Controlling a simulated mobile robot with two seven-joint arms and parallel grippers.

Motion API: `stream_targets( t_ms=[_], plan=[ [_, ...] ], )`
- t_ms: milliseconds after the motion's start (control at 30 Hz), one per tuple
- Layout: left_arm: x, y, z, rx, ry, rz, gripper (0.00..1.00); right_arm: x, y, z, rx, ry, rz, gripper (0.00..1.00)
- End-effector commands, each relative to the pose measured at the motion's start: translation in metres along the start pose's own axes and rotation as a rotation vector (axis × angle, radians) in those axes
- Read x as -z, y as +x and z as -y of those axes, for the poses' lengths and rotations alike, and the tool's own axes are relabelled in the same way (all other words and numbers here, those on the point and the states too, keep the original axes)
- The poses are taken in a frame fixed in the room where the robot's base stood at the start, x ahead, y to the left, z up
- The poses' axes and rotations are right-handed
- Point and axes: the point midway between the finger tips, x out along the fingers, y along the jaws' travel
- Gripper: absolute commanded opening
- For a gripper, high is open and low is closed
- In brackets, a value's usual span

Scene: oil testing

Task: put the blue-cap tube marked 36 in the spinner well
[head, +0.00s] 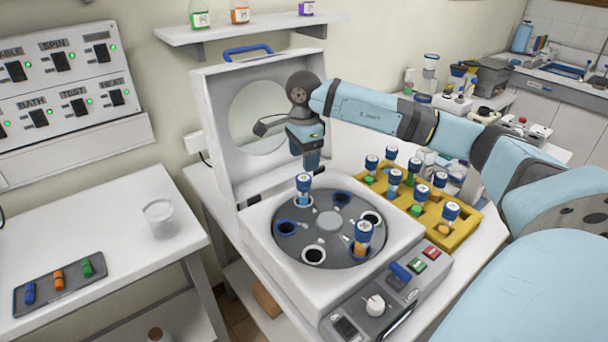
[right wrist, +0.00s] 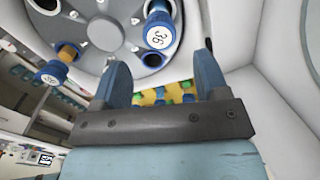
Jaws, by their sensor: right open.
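The blue-cap tube marked 36 (right wrist: 158,32) stands in a well of the spinner's grey rotor, its cap facing my right wrist camera. In the head view it appears to be the tube (head: 303,184) at the rotor's back left. My right gripper (head: 312,164) is just above that tube, pointing down. Its two blue fingers (right wrist: 163,72) are apart with nothing between them; the cap lies beyond their tips. The spinner (head: 262,212) has its lid up. A second blue-cap tube (head: 363,234) with orange contents sits at the rotor's front right. My left gripper is not in view.
A yellow rack (head: 462,232) with several blue-cap tubes stands right of the spinner. The raised lid (head: 212,125) is close behind my right gripper. Several other rotor wells look empty. A control panel (head: 385,290) is at the spinner's front right. A tray (head: 50,292) lies on the left table.

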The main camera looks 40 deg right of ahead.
Motion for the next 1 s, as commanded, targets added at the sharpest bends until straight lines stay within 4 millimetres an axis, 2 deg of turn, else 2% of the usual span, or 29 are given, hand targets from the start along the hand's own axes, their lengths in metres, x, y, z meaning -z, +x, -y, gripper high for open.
stream_targets(
  t_ms=[100,200,867,1000],
  plan=[
    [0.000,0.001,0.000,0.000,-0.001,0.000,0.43,0.000,-0.018,0.000,0.002,0.000,0.000,0.68],
    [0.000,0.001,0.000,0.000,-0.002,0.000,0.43,0.000,-0.026,0.000,0.000,0.000,0.000,0.68],
    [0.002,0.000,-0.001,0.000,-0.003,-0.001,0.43,0.000,-0.031,0.000,-0.001,0.000,0.000,0.68],
    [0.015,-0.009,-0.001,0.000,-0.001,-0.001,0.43,0.000,-0.049,0.000,0.000,0.000,0.000,0.68]
  ],
)
